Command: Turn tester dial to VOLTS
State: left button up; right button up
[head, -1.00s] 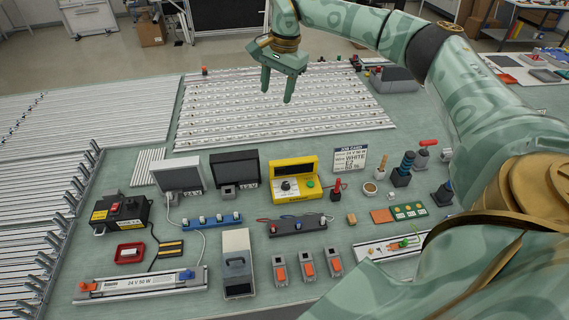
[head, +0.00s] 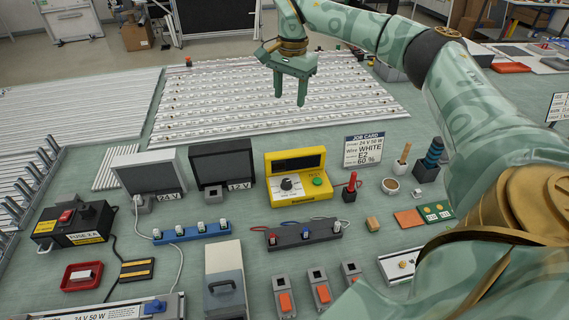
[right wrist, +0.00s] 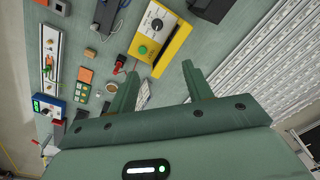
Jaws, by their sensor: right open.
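The yellow tester (head: 296,177) stands on the bench in the middle of the head view. It has a dark display, a dial (head: 287,184) with a dark knob and a green button (head: 318,182). The tester also shows in the right wrist view (right wrist: 176,42), with its dial (right wrist: 157,24) near the top; the dial's setting is too small to read. My right gripper (head: 290,101) is open and empty, fingers pointing down, above the LED strip panel behind the tester and well apart from it. My left gripper is not in view.
The job card (head: 363,151) stands right of the tester, and a red-handled probe (head: 350,188) stands close by its right side. The 12 V box (head: 222,163) is on its left. A terminal block (head: 304,232) lies in front. The air above the tester is clear.

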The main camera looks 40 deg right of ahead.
jog(key=b, duration=1)
send_over(286, 181)
notch_tip(286, 181, down, 16)
jog(key=shift+g, duration=0.3)
notch_tip(286, 181, down, 15)
jog(key=b, duration=0.4)
jog(key=shift+f, duration=0.2)
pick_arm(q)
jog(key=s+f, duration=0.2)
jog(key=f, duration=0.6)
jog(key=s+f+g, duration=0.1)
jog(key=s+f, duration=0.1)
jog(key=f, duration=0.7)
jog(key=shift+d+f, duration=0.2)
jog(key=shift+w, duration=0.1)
pick_arm(e)
jog(key=c, duration=1)
